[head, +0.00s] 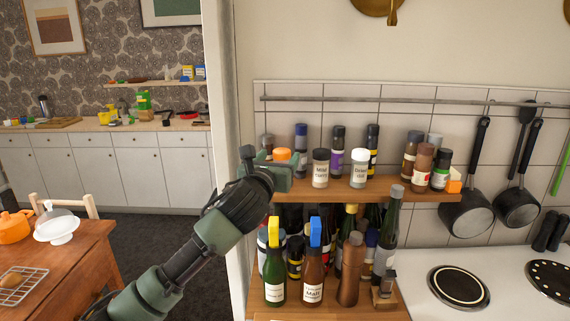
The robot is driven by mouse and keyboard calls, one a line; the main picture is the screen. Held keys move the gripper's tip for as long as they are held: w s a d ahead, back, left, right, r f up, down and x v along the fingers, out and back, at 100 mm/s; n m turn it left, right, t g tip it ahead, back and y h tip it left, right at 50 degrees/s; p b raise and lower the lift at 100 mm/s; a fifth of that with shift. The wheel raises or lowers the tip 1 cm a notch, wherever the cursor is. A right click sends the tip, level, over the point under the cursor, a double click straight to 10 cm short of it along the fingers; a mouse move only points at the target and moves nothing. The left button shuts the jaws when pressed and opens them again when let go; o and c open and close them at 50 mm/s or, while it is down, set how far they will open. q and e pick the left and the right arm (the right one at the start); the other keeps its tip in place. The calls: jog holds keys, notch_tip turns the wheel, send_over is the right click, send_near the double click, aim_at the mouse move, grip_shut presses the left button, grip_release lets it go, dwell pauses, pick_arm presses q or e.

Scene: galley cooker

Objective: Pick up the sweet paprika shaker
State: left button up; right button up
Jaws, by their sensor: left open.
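A shaker with an orange cap (283,155) stands at the left part of the upper spice shelf (400,190). Its label is hidden behind my gripper, so I cannot read whether it is the sweet paprika. My left gripper (284,172) is open, right in front of this shaker and overlapping it in the head view. I cannot tell whether the fingers are around it or touch it. My right gripper is not in view.
More jars (425,165) stand behind and to the right on the shelf. Below are crowded bottles, including a green one with a yellow top (273,275) and a malt one with a blue top (313,275). Pans (467,210) hang at right above the hob (459,287).

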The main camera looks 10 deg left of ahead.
pick_arm(q)
jog(key=shift+w+d+r+p, duration=0.1)
jog(key=shift+w+r+p, duration=0.1)
jog(key=shift+w, duration=0.2)
jog(key=shift+w+r+p, duration=0.1)
jog(key=shift+w+p, duration=0.1)
jog(key=shift+w, duration=0.15)
jog(key=w, duration=0.2)
jog(key=w+p, duration=0.1)
jog(key=shift+w+d+f, duration=0.1)
jog(key=shift+w+f, duration=0.2)
jog(key=shift+w, duration=0.05)
jog(key=shift+w+f, duration=0.1)
jog(key=shift+w, duration=0.3)
jog(key=c, duration=1.3)
grip_shut()
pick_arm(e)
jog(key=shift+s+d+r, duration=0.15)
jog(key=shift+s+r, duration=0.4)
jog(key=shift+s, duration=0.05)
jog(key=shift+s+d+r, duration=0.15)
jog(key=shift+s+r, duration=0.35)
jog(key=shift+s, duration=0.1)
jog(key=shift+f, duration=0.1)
